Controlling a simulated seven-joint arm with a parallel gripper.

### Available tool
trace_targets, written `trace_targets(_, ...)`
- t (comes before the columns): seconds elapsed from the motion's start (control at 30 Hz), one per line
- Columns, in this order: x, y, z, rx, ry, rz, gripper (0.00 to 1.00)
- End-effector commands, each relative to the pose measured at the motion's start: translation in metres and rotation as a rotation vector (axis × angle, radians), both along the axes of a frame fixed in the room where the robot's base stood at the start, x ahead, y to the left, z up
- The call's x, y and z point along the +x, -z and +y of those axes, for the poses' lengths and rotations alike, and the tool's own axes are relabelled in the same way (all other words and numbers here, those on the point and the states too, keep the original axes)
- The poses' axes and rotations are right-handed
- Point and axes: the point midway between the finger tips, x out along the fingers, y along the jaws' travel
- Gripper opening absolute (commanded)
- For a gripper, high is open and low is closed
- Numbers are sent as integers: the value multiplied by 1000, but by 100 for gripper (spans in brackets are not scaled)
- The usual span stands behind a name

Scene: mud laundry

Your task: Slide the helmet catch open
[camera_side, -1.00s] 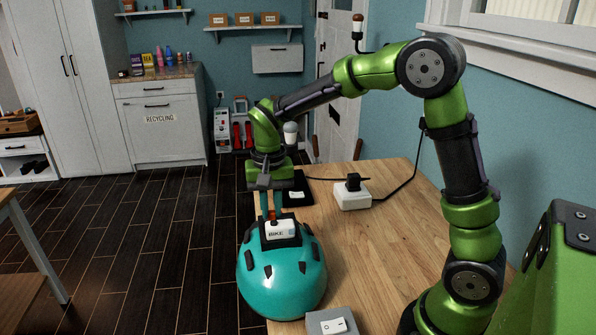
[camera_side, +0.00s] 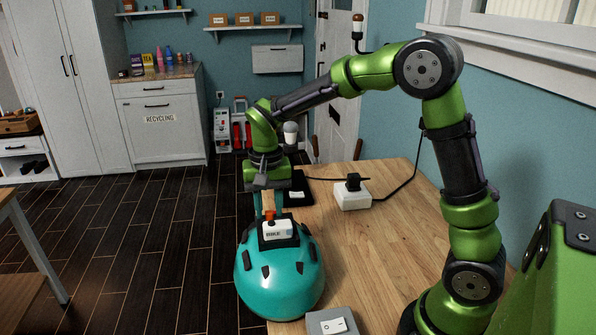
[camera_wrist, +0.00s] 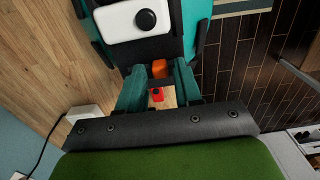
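A teal bike helmet (camera_side: 283,289) stands on the wooden table near its left edge. A black mount on top carries a white block (camera_side: 276,230) with black lettering too small to read; it also shows in the wrist view (camera_wrist: 127,20) with a black round knob. A small orange-red catch piece (camera_side: 270,215) stands at the block's far side and shows orange in the wrist view (camera_wrist: 159,69). My gripper (camera_side: 267,208) points down behind the block. Its two teal fingers stand apart on either side of the catch. Whether either touches it is unclear.
A grey pad with a white switch (camera_side: 333,326) lies in front of the helmet. A white box with a black plug and cable (camera_side: 352,194) and a dark pad (camera_side: 298,192) lie farther back. The table's middle is clear.

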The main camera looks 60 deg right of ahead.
Motion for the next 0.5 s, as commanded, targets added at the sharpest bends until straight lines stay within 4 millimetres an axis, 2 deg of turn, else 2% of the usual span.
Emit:
trace_targets(0.17,0,-1,0,0,0,0,34)
trace_targets(0.5,0,-26,0,-1,-1,-2,34)
